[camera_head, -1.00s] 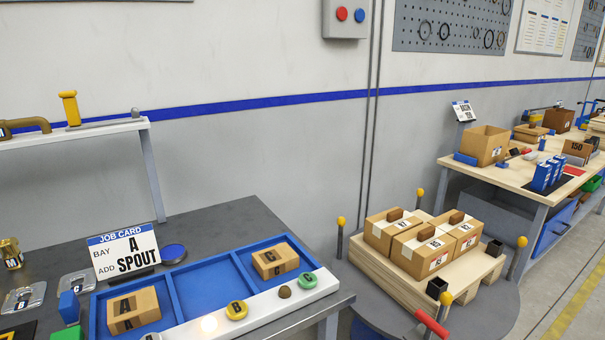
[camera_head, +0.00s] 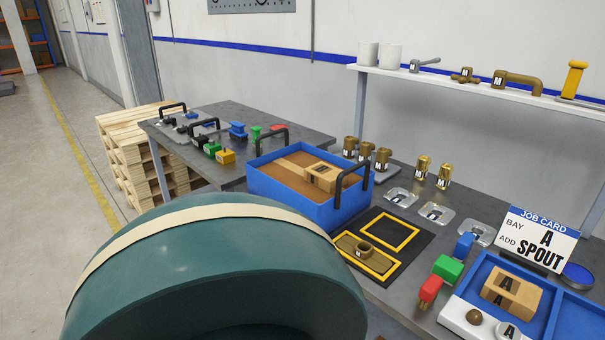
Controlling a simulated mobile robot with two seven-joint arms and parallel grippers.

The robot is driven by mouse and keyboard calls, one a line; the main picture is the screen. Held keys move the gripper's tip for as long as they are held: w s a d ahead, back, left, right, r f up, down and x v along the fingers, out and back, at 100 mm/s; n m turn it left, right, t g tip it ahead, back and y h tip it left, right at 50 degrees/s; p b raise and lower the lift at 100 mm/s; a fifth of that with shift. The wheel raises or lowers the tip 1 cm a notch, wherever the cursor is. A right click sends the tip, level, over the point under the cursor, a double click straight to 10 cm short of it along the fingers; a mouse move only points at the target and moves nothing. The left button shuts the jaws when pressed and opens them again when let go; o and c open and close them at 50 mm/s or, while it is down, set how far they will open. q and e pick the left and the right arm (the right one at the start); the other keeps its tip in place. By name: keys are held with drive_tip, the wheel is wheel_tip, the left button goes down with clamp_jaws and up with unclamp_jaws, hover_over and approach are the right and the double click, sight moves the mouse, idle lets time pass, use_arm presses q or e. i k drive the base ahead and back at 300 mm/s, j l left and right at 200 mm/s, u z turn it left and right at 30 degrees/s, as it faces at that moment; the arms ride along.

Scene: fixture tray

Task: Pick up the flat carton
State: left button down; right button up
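A small tan carton (camera_head: 325,177) with a dark label lies in the blue crate (camera_head: 290,202), which has black handles and stands on the grey bench. A brown, cardboard-coloured surface (camera_head: 298,164) shows beneath and beside this carton; I cannot tell whether it is a separate flat carton or a filling. Another carton (camera_head: 518,287), marked A, lies in the left bay of the blue fixture tray (camera_head: 489,262) at the lower right. Neither of my grippers is in view. A large teal rounded part with a cream band fills the lower left foreground and hides part of the bench.
The job card (camera_head: 537,238) reads bay A, add spout. Brass cylinders (camera_head: 383,158) and metal plates (camera_head: 436,212) stand behind. Red (camera_head: 429,290) and green (camera_head: 447,268) blocks are near the tray. Wooden pallets (camera_head: 125,150) stand left.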

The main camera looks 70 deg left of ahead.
sight(323, 175)
drive_tip(key=u, duration=2.15)
drive_tip(key=z, duration=0.5)
drive_tip(key=j+z, duration=0.6)
drive_tip(key=z, duration=0.15)
drive_tip(key=j+z, duration=0.4)
drive_tip(key=i+l, duration=0.05)
drive_tip(key=l, duration=0.05)
